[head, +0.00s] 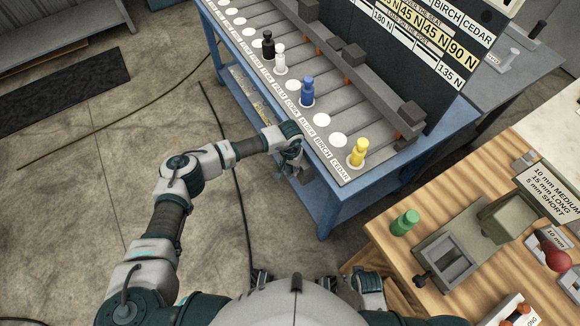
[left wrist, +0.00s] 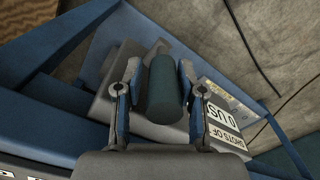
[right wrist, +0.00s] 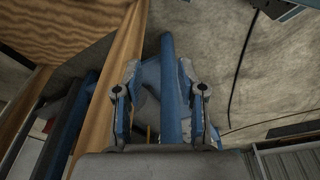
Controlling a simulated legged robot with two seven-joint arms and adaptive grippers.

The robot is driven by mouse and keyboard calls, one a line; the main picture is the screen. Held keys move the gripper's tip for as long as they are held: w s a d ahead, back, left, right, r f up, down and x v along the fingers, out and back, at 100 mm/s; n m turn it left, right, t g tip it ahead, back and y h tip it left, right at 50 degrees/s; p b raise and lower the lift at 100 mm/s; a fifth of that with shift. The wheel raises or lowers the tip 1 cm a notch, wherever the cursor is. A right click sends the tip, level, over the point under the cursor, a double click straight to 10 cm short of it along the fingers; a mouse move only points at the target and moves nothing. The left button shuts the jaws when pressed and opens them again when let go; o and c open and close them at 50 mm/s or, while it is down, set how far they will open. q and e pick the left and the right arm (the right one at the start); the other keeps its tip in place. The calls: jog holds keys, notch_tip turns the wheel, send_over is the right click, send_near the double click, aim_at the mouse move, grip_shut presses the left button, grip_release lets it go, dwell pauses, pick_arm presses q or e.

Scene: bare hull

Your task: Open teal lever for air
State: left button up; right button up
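The teal lever shows in the left wrist view as a dark teal cylindrical handle (left wrist: 164,88) in front of a grey box (left wrist: 140,122). My left gripper (left wrist: 160,72) is open, with one finger on each side of the handle; whether either finger touches it is hard to tell. In the head view my left gripper (head: 293,168) is at the front edge of the blue bench, low by its side, and the lever cannot be made out there. My right gripper (right wrist: 159,70) is open, with nothing clearly held; a blue post (right wrist: 169,90) shows between its fingers.
The blue bench (head: 335,205) carries a board with coloured pegs (head: 308,90) and labelled slots. A wooden table (head: 385,235) at the right holds a green peg (head: 405,222) and a grey vice-like fixture (head: 444,262). A printed label (left wrist: 222,118) is beside the lever. Cables cross the floor.

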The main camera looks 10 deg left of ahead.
pick_arm(q)
jog(key=shift+a, duration=0.2)
jog(key=c, duration=0.7)
grip_shut()
pick_arm(e)
jog(key=shift+a, duration=0.3)
jog(key=shift+w, duration=0.15)
